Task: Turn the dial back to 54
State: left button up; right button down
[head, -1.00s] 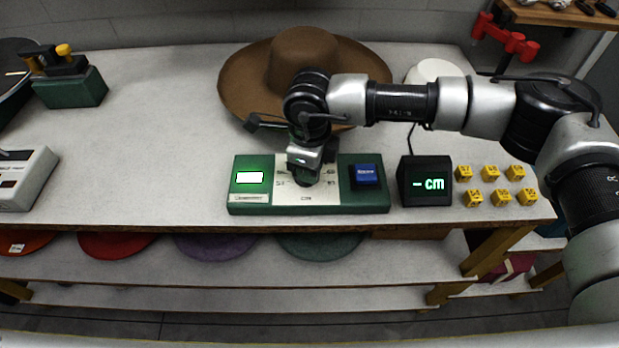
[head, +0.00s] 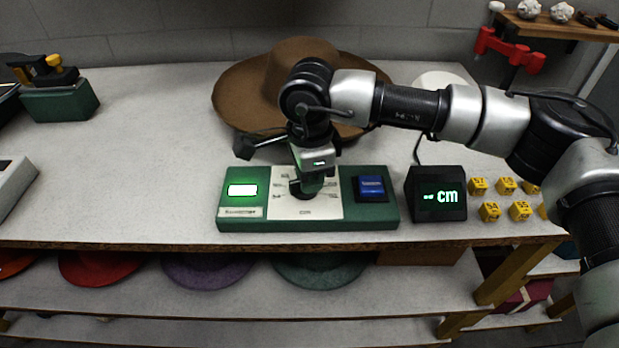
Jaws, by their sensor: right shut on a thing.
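A green control box (head: 290,224) sits near the front edge of the table, with a white dial plate (head: 325,208) in its middle. A dark dial (head: 300,189) sits on this plate, mostly hidden under my right gripper. My right gripper (head: 304,184) points down from above and is shut on the dial. Numbers around the dial are too small to read surely, and its pointer is hidden. A lit green-white panel (head: 242,190) is at the box's left and a blue button (head: 371,187) at its right. My left gripper is not in view.
A black display (head: 437,194) reading "-- cm" stands right of the box. Several yellow numbered cubes (head: 489,211) lie further right. A brown hat (head: 240,95) is behind my right arm.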

dwell(0.3)
jog(key=c, duration=1)
grip_release()
jog(key=shift+c, duration=0.2)
notch_tip(320, 180, up, 11)
jog(key=shift+s+f, duration=0.1)
jog(key=shift+f, duration=0.05)
